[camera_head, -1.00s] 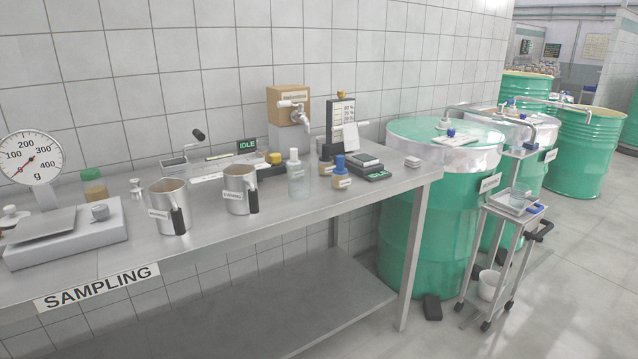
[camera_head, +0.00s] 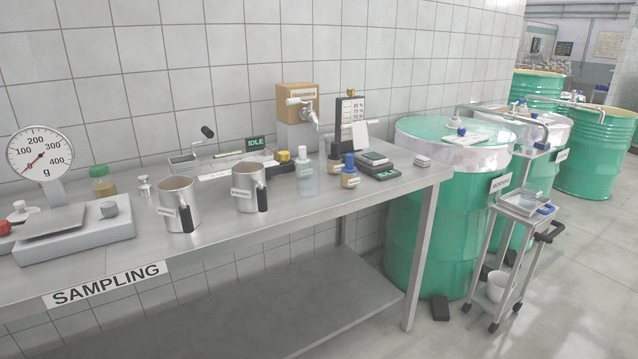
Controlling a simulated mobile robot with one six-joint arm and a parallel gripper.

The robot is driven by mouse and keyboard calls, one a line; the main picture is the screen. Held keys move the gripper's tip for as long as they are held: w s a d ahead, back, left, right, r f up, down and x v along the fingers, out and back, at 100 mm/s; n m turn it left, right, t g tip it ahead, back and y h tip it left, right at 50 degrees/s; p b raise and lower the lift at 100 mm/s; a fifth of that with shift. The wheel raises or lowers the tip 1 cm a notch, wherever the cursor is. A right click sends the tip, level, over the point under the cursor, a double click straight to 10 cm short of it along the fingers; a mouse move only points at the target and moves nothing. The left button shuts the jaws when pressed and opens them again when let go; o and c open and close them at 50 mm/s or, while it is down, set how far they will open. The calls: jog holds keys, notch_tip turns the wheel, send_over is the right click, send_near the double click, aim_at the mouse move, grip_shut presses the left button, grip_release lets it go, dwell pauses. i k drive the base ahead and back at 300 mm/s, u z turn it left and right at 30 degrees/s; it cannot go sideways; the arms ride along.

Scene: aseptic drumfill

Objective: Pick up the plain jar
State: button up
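A jar with a green lid and amber contents (camera_head: 103,184) stands upright at the back left of the steel bench (camera_head: 225,245), with no label visible on it. I cannot tell for certain which one is the plain jar. My gripper is not in view.
A dial scale (camera_head: 75,240) stands left of the green-lidded jar. Two steel jugs (camera_head: 179,205) (camera_head: 248,188) stand mid-bench, with a small metal weight (camera_head: 145,186) behind. A boxed tap (camera_head: 297,105) is at the back. Green drums (camera_head: 450,230) and a trolley (camera_head: 520,215) stand right.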

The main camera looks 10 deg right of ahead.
aim_at(307, 170)
jog(key=z, duration=0.05)
jog(key=k, duration=1.4)
jog(key=u, duration=1.35)
jog(key=i, duration=1)
jog(key=z, duration=0.05)
